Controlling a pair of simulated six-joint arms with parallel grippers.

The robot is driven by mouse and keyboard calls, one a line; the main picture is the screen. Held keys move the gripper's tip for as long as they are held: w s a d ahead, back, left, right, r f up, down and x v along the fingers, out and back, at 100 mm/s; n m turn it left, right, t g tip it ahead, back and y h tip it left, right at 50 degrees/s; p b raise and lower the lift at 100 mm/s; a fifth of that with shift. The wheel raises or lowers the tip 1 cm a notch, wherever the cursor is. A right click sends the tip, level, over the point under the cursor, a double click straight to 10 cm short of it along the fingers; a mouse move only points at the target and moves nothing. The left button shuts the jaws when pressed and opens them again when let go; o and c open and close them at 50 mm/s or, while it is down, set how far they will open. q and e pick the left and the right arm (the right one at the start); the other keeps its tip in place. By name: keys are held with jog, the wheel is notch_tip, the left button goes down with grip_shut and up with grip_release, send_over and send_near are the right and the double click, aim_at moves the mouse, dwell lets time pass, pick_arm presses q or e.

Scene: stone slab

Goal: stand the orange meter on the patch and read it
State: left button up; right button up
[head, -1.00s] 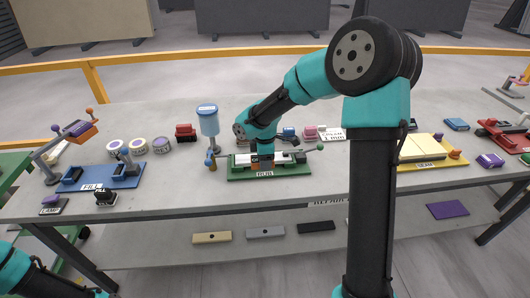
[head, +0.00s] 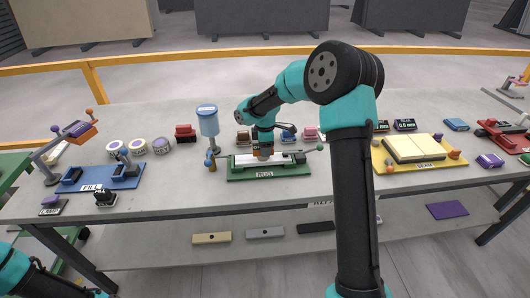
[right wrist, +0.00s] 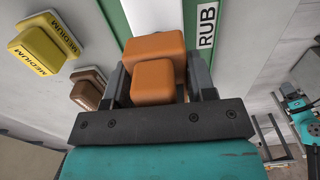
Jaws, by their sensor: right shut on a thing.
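My right gripper (head: 264,152) is over the green RUB board (head: 235,175), above the pale slab piece (head: 244,160) lying on it. In the right wrist view the gripper (right wrist: 158,75) is shut on an orange block (right wrist: 156,48), which I take for the orange meter. The block hides what is under it, and I cannot tell whether it touches the slab. No separate patch can be made out. A small dark display reading 0.0 mm (head: 404,125) stands at the back right. My left gripper is outside the view; only part of its arm shows at the lower left.
A blue dispenser (head: 208,122) stands at the board's left end. A yellow block (right wrist: 38,45) and a brown block (right wrist: 87,90) lie behind the board. The blue FILL board (head: 125,178) is left, the yellow board (head: 440,175) right.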

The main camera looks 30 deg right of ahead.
jog(key=shift+f, duration=1.2)
jog(key=shift+f, duration=0.1)
jog(key=o, duration=1)
jog(key=shift+c, duration=0.2)
notch_tip(320, 180, up, 12)
jog(key=shift+r, duration=0.15)
